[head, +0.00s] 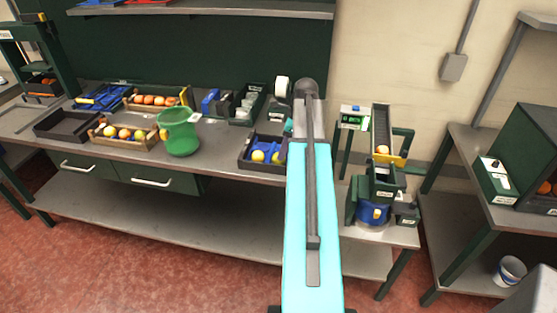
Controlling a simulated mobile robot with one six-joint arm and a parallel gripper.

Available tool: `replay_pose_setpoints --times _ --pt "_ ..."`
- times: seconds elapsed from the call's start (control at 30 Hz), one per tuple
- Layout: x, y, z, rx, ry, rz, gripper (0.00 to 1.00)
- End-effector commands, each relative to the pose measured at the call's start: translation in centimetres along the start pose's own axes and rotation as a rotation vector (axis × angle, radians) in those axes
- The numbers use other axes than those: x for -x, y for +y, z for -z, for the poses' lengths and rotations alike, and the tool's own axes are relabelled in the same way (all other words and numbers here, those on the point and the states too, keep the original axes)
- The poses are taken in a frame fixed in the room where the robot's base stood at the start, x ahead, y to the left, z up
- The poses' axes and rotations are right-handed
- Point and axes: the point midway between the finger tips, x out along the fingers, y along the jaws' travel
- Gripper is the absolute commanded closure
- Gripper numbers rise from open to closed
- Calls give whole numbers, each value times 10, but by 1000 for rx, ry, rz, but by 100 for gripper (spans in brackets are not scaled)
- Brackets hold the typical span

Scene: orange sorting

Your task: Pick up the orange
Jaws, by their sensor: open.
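Several oranges (155,100) lie in a wooden crate (186,97) at the back left of the bench. More orange and yellow-green fruit (124,133) lies in a front wooden crate. A black tray (246,165) beside my arm holds yellow-orange fruit (258,155); my arm covers its right part. A single orange (382,150) sits at the lower end of a chute on the right-hand station. My cyan arm link runs up the middle of the view. My gripper is hidden behind the arm, so its place relative to the fruit does not show.
A green bucket (179,135) stands on the bench (215,150) between the front crate and the black tray. An empty dark tray (62,124) is at the left. The chute station (383,180) and a shelf unit (480,150) stand right of my arm.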

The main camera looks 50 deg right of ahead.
Motion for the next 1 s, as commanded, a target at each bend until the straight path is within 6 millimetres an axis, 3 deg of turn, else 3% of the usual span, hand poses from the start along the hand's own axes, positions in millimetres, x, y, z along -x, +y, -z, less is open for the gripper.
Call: replay_pose_setpoints --times 0.7,1.0 --pt "-48 0 -2 1 0 -1 54" --pt "-52 0 -2 2 0 0 54"
